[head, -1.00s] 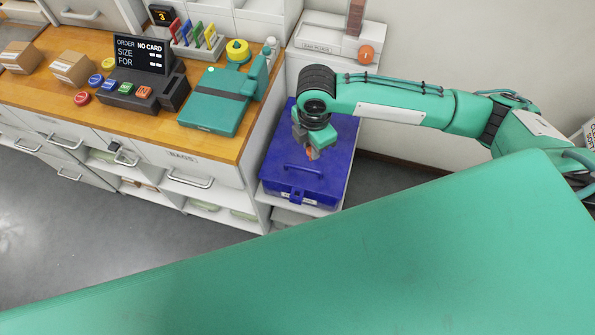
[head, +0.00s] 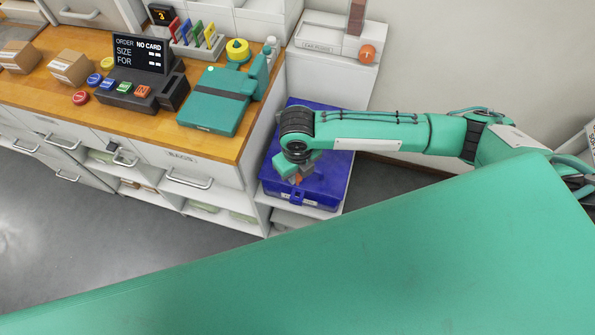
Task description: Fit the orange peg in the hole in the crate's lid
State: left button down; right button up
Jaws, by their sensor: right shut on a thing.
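The blue crate (head: 325,190) with its closed lid sits on a low white shelf beside the counter. My right gripper (head: 297,180) is over the front left part of the lid, pointing down. It is shut on the orange peg (head: 298,179), of which only a small bit shows between the fingers. The gripper and wrist cover part of the lid, and I cannot see the hole. I cannot tell whether the peg touches the lid. My left gripper is not in view.
The wooden counter (head: 100,102) at the left holds an order display (head: 140,53), coloured buttons, cardboard boxes and a teal device (head: 215,100). A white unit with an orange knob (head: 367,53) stands behind the crate. My own teal body fills the foreground.

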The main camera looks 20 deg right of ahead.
aim_at(297, 184)
jog(key=shift+f+b, duration=2.9)
jog(key=shift+f, duration=0.05)
jog(key=shift+f+p, duration=0.1)
jog(key=shift+p, duration=0.65)
jog(key=shift+f+b, duration=0.7)
jog(key=shift+f, duration=1.25)
jog(key=o, duration=1)
jog(key=shift+r+p, duration=4.4)
jog(key=shift+r, duration=0.1)
